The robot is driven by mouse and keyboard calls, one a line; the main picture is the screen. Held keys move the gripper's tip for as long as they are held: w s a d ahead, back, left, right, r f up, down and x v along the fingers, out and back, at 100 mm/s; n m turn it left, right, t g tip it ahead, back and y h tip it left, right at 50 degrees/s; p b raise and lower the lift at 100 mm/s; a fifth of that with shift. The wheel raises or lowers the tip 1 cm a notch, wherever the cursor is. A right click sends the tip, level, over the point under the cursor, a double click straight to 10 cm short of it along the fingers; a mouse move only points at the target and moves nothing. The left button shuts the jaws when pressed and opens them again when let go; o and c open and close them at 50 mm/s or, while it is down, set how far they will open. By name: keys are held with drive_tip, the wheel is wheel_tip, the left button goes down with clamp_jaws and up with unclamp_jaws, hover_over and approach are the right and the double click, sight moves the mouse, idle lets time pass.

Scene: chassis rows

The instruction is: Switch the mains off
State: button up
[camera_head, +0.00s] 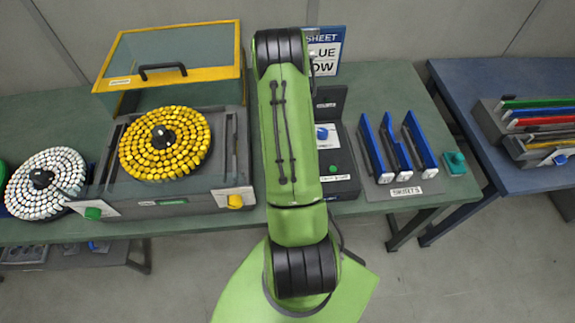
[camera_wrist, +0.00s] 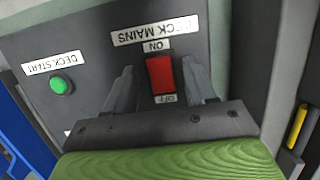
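The mains switch is a red rocker (camera_wrist: 160,75) on a grey panel (camera_wrist: 95,35), under a label reading DECK MAINS, upside down in the wrist view. ON is marked above it and OFF below it in that view. I cannot tell which side is pressed. My gripper (camera_wrist: 158,67) is open, with one grey finger on each side of the switch and nothing held. Whether the fingertips touch the panel is unclear. In the head view my arm hides both the switch and the gripper.
A green DECK START button (camera_wrist: 61,85) sits left of the switch in the wrist view. In the head view, a yellow-filled round feeder (camera_head: 165,143) is left of my arm. Blue rails (camera_head: 397,145) and a teal block (camera_head: 454,162) are to the right.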

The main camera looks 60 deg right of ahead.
drive_tip(key=v, duration=1.5)
drive_tip(key=shift+r, duration=0.4)
drive_tip(key=shift+d, duration=0.1)
